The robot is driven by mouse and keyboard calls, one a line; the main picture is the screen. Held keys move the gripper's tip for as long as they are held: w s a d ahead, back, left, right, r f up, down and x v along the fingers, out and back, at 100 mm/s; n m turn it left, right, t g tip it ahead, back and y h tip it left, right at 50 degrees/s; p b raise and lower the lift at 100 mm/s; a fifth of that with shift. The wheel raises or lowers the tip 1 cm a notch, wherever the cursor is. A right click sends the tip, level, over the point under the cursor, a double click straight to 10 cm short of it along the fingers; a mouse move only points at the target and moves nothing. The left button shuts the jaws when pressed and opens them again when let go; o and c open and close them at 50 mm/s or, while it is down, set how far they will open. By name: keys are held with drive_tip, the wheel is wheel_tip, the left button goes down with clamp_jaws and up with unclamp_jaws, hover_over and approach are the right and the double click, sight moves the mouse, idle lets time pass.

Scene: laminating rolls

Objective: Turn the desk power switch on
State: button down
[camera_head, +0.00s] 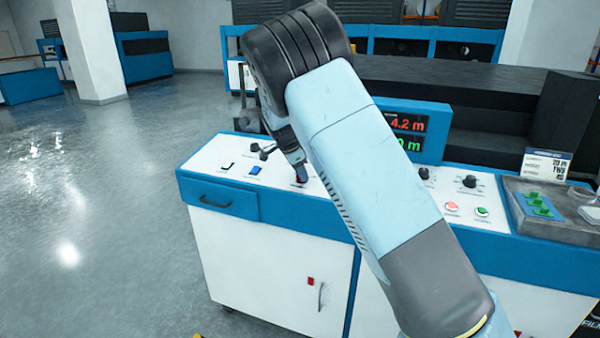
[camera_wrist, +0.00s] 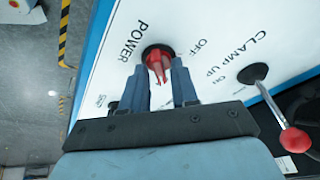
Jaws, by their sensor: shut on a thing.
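The power switch is a red knob (camera_wrist: 157,64) in a round black socket, beside the printed word POWER on the white desk panel. In the wrist view my gripper (camera_wrist: 159,76) has one finger on each side of the knob and is shut on it. The fingers hide part of the knob and some panel print. An OFF label lies to the right of the knob; I cannot tell which position the knob points to. In the head view my gripper (camera_head: 300,168) reaches down to the panel, with a bit of red at its tip.
A lever with a red ball (camera_wrist: 295,140) stands right of my gripper, by the CLAMP UP label. In the head view, a blue switch (camera_head: 255,170) lies left of my gripper. My arm covers the panel's middle; a grey tray (camera_head: 517,199) holds green pieces at right.

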drive_tip(key=c, duration=1.2)
unclamp_jaws()
drive_tip(key=shift+a, duration=0.1)
drive_tip(key=v, duration=1.3)
drive_tip(key=shift+s+a+r, duration=0.1)
drive_tip(key=shift+a+r, duration=0.05)
drive_tip(key=shift+r, duration=0.05)
